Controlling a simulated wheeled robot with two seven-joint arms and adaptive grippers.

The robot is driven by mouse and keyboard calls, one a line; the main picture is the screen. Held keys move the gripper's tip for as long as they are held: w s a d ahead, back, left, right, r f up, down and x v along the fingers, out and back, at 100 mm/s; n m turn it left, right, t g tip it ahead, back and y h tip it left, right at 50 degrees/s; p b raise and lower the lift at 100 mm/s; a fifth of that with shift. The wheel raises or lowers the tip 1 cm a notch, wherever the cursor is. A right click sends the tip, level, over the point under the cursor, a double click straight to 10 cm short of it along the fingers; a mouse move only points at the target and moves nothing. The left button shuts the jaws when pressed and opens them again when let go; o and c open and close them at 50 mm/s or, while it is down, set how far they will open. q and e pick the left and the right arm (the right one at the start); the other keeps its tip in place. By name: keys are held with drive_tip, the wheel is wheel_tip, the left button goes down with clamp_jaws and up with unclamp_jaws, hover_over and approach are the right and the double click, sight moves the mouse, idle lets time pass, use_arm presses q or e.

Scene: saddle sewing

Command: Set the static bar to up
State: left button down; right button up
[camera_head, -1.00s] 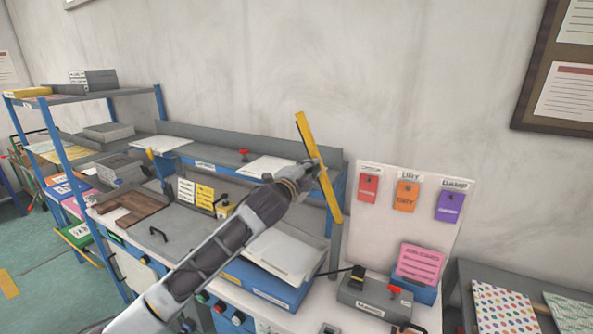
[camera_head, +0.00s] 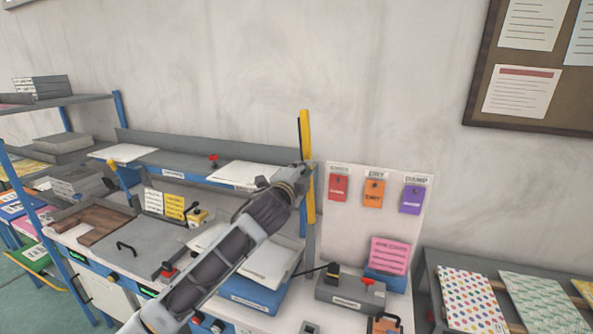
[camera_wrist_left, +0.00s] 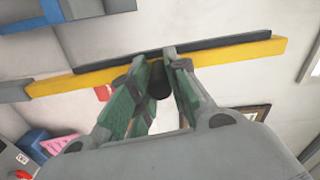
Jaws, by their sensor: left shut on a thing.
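The static bar (camera_head: 308,140) is a long yellow bar with a dark strip along it. It stands nearly upright against the wall at the right end of the bench shelf. My left gripper (camera_head: 302,174) is at the bar's middle, its fingers largely hidden by my wrist. In the left wrist view, the static bar (camera_wrist_left: 220,57) runs across the picture, and my left gripper's green-padded fingers (camera_wrist_left: 160,82) are shut on a dark round grip beside it. My right gripper is not in view.
A white board with red, orange and purple tags (camera_head: 373,193) hangs right of the bar. Below are a blue box with white sheets (camera_head: 265,265) and a grey device with a red knob (camera_head: 350,291). A grey shelf (camera_head: 180,162) runs left. The wall above is clear.

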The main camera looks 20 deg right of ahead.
use_arm(q)
drive_tip(key=shift+s+d, duration=0.1)
drive_tip(key=shift+d, duration=0.05)
drive_tip(key=c, duration=1.7)
unclamp_jaws()
drive_tip(key=o, duration=0.4)
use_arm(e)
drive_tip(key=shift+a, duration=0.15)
use_arm(q)
drive_tip(key=shift+s, duration=0.15)
drive_tip(key=shift+v, duration=5.85)
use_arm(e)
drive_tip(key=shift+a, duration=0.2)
use_arm(q)
drive_tip(key=shift+f, duration=0.1)
